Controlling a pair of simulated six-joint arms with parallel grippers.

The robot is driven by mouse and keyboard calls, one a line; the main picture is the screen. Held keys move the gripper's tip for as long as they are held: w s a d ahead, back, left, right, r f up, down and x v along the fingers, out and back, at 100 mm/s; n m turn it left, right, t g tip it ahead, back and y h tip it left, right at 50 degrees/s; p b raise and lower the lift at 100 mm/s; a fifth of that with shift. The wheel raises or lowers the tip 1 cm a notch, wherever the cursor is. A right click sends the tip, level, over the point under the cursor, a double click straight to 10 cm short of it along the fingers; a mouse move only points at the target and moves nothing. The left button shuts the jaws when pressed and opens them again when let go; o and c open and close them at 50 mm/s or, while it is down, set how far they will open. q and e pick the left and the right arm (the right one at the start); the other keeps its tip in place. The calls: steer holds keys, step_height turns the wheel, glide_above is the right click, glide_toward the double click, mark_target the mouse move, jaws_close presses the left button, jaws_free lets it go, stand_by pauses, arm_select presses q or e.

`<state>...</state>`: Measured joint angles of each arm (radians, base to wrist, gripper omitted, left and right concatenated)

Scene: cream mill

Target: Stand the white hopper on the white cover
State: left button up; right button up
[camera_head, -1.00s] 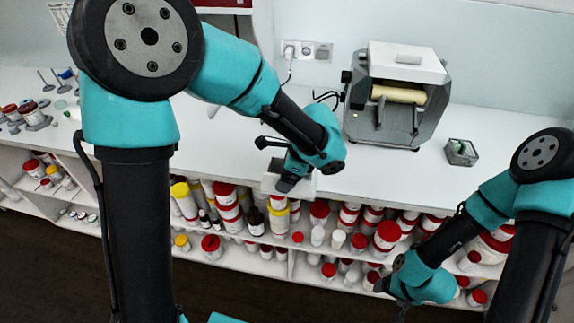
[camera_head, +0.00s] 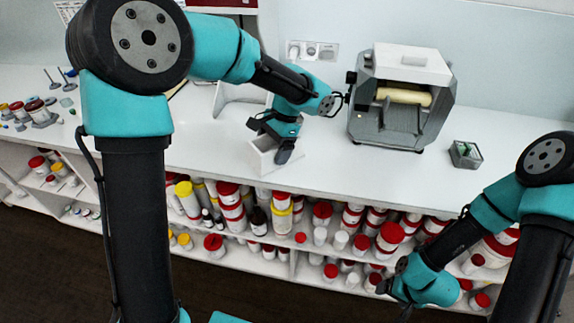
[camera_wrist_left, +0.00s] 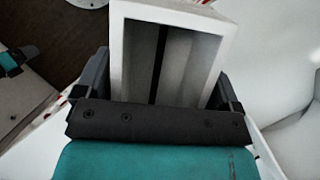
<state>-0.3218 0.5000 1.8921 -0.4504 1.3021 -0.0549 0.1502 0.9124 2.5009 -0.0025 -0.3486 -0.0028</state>
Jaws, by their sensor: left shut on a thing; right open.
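The white hopper (camera_head: 261,156) is an open, box-shaped piece held near the front edge of the white counter, left of the mill. My left gripper (camera_head: 272,140) is shut on it. In the left wrist view the hopper (camera_wrist_left: 121,45) sits between the two fingers (camera_wrist_left: 162,88), its open mouth and inner walls showing. I cannot tell whether its bottom touches the counter. The white cover (camera_head: 432,66) lies on top of the grey mill (camera_head: 432,122), with a small raised block at its middle. My right gripper (camera_head: 402,288) is open and empty, low at the right, before the shelves.
A white angled piece (camera_head: 228,97) stands behind my left gripper. A small grey tray (camera_head: 466,154) sits right of the mill. Jars and small tools stand at the far left. Shelves of jars lie below the counter. The counter between hopper and mill is clear.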

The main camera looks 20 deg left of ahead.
arm_select(q)
steer(key=w+a+r+n+t+h, duration=0.1)
steer(key=a+r+n+h, duration=0.4)
steer(key=a+n, duration=0.5)
steer(key=w+a+r+n+t+h, duration=0.1)
steer(key=w+a+r+n+h, duration=0.1)
steer(key=a+r+n, duration=0.75)
steer(key=s+a+r+n+t+y, duration=0.1)
steer(key=s+a+r+n+t, duration=0.2)
steer(key=a+r+n, duration=0.3)
steer(key=s+a+r+n+t+y, duration=0.2)
steer(key=a+r+n, duration=0.3)
steer(key=n, duration=1.2)
steer(key=s+a, duration=0.1)
steer(key=a, duration=0.3)
steer(key=shift+s+r+t+y, duration=0.3)
steer(key=shift+s+r+t, duration=0.05)
steer(key=shift+t, duration=0.05)
